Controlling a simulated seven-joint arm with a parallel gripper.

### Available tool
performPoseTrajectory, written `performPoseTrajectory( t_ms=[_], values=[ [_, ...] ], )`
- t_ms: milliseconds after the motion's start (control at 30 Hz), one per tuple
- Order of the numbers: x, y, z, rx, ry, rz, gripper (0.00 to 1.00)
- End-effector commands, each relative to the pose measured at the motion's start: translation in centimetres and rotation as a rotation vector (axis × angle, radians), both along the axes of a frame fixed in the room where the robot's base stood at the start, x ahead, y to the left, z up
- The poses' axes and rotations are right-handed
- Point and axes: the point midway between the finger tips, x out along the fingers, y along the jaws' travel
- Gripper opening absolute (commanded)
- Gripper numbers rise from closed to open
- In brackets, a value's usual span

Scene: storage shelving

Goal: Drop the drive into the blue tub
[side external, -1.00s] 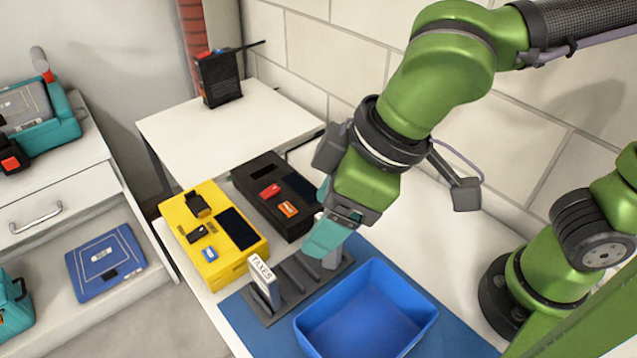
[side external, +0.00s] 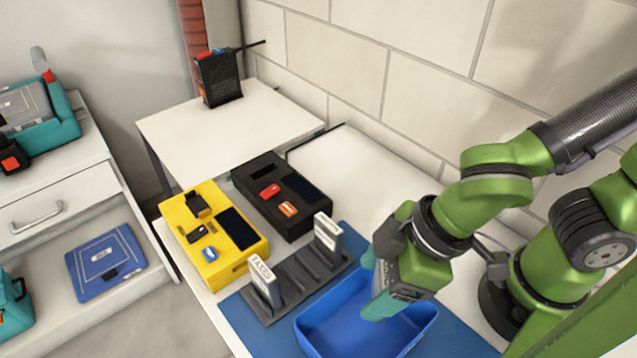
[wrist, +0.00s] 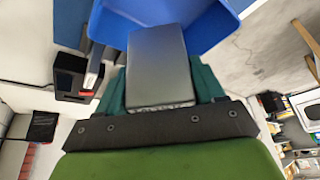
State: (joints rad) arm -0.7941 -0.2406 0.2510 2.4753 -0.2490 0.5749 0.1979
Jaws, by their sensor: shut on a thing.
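My gripper (side external: 376,288) is over the blue tub (side external: 312,338), its teal fingers pointing down into the opening. In the wrist view my gripper (wrist: 161,85) is shut on a dark grey flat drive (wrist: 158,60), with a finger on each side. The drive is hidden by the fingers in the side view. The tub (wrist: 218,25) is beyond the drive in the wrist view. I cannot tell whether the drive touches it.
A dark slotted rack (side external: 300,285) beside the tub holds a drive labelled TAXES (side external: 263,280) and another drive (side external: 328,238), with empty slots between. A yellow case (side external: 190,235) and a black case (side external: 265,215) stand behind. The blue mat (side external: 450,335) is bare at right.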

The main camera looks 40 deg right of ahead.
Motion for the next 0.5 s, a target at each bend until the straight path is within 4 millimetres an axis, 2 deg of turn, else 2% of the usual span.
performPoseTrajectory(
  t_ms=[333, 367, 500],
  values=[
    [0.03, 0.04, -0.34, 0.002, -0.001, 0.0, 0.24],
    [0.03, 0.04, -0.34, 0.002, -0.001, 0.0, 0.71],
    [0.02, 0.04, -0.34, 0.002, -0.001, 0.0, 0.93]
  ],
)
